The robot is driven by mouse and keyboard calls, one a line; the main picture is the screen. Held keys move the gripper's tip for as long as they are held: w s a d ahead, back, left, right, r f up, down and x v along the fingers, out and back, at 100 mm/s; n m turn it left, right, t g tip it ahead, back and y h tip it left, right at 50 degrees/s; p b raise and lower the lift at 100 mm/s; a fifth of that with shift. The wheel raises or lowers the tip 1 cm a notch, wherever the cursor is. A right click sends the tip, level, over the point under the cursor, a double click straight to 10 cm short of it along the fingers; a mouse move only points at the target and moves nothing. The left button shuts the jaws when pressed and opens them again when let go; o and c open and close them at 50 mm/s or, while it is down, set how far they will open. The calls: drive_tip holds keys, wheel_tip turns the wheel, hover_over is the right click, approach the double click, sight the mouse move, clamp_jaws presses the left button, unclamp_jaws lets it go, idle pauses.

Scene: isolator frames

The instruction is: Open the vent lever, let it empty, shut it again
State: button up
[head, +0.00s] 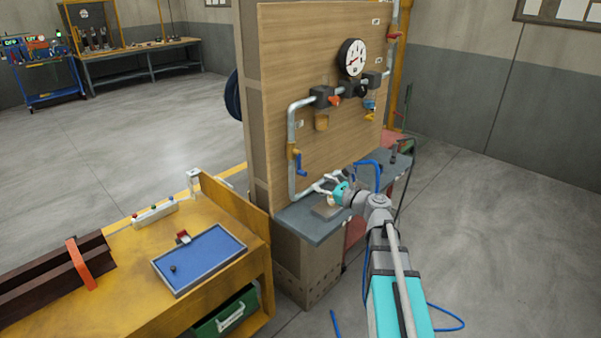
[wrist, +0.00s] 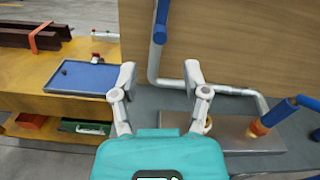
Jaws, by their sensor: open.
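A blue lever (head: 301,165) sits on the left down-pipe of the board, below a yellow valve body (head: 293,152). It hangs roughly along the pipe and also shows at the top of the wrist view (wrist: 160,24). A red-orange handle (head: 335,100) and a blue handle (head: 370,104) sit higher on the pipework. I cannot read the tags, so which one is the vent lever is not certain. A round dial gauge (head: 351,58) tops the pipe; its reading is too small. My gripper (head: 326,184) is open and empty, below and right of the left lever, its fingers (wrist: 160,75) apart.
A metal plate or tray (wrist: 242,143) lies on the bench (head: 302,231). The yellow table (head: 110,275) with a blue tray (head: 225,243) stands left.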

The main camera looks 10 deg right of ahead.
sight(301, 172)
drive_tip(key=x, duration=0.9)
drive_tip(key=shift+w+a, duration=0.2)
drive_tip(key=shift+w, duration=0.15)
clamp_jaws()
